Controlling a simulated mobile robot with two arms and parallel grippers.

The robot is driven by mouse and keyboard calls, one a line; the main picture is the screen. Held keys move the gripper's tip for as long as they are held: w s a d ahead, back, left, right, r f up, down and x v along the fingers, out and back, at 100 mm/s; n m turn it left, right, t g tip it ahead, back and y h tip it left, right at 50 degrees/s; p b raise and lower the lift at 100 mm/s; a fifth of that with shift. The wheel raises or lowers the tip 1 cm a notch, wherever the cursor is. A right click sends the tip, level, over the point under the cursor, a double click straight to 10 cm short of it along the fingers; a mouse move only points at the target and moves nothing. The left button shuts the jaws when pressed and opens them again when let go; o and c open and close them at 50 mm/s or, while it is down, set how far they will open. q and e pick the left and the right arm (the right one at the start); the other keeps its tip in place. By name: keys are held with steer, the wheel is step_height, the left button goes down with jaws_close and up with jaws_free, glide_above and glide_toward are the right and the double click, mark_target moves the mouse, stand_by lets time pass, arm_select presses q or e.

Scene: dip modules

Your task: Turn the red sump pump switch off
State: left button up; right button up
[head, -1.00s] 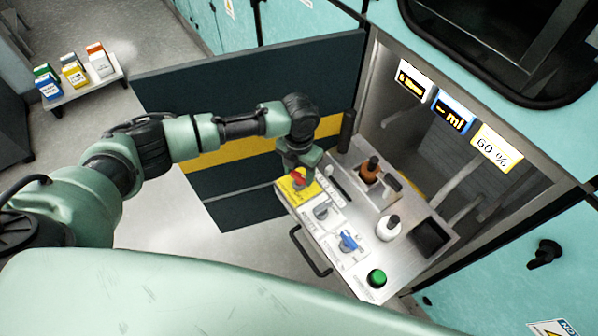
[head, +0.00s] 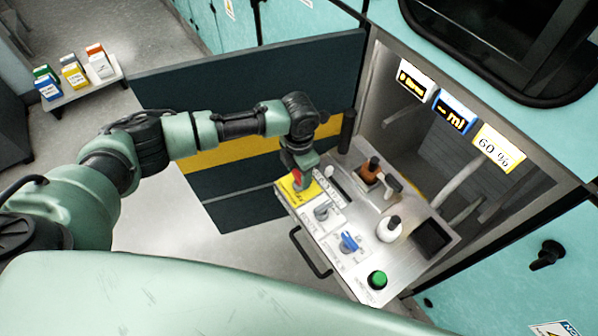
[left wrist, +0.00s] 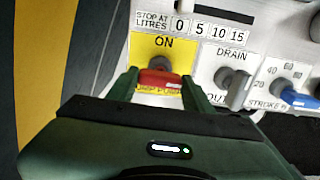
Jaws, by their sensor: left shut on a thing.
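The red sump pump switch (left wrist: 158,79) sits on a yellow plate (left wrist: 140,45) marked ON in the left wrist view. Its red part is below its grey hub, on the side away from the word ON. My left gripper (left wrist: 158,86) is shut on the red part, with one green finger on each side. The lower label is partly covered and hard to read. In the head view the left gripper (head: 299,181) reaches down over the yellow plate (head: 308,194), and only a little of the red switch (head: 296,181) shows. The right gripper is out of view.
Beside it are the grey drain switch (left wrist: 235,88) and blue stroke knob (left wrist: 298,99). A handle (head: 308,254) sticks out in front.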

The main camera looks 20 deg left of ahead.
mark_target(299, 175)
arm_select(q)
steer(key=shift+w+r, duration=0.1)
steer(key=o, duration=1.4)
step_height(299, 175, up, 8)
steer(key=shift+f+b, duration=0.1)
steer(key=shift+b, duration=0.3)
